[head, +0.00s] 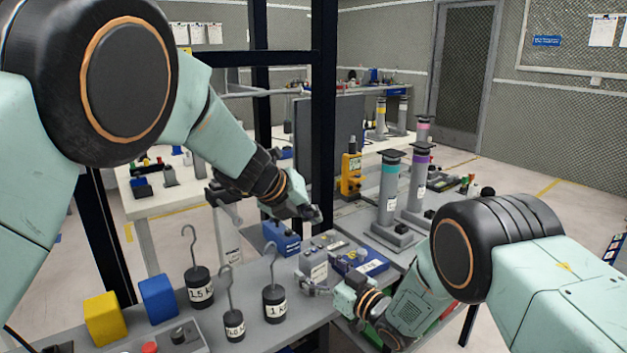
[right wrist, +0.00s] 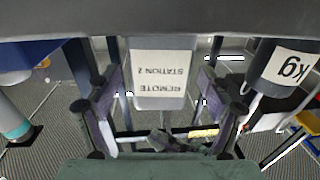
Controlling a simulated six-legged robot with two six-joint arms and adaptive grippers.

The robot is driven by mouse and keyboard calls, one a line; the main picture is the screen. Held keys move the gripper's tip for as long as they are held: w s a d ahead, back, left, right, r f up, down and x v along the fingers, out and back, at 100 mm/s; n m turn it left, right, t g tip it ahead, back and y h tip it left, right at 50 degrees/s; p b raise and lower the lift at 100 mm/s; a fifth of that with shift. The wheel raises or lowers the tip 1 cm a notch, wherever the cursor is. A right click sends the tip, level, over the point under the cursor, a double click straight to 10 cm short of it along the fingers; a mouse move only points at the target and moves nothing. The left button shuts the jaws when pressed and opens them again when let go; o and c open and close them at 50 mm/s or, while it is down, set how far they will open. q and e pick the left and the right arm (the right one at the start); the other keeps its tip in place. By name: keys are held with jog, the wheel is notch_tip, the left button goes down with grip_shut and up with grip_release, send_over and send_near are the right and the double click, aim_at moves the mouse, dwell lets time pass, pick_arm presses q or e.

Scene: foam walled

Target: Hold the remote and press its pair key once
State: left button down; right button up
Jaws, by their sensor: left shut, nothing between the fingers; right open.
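The remote (head: 316,262) is a grey box with small keys on its sloped top, at the front edge of the grey bench in the head view. Its white label, reading REMOTE STATION 2 upside down, shows in the right wrist view (right wrist: 162,75). My right gripper (head: 320,286) is open, with one finger on each side of the remote's lower front; small gaps show in the right wrist view (right wrist: 162,118). My left gripper (head: 312,216) is shut and empty, just above the remote's far end. I cannot make out which key is the pair key.
Hook weights (head: 275,303) stand left of the remote, with a blue block (head: 157,299) and a yellow block (head: 103,318) farther left. A blue box (head: 282,237) sits behind it and a blue labelled unit (head: 372,266) close on its right. A dark post (head: 322,120) rises behind.

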jog(key=shift+s+d, duration=0.1)
jog(key=v, duration=1.1)
jog(key=shift+s+d, duration=0.25)
jog(key=shift+s, duration=0.05)
jog(key=shift+w+a, duration=0.1)
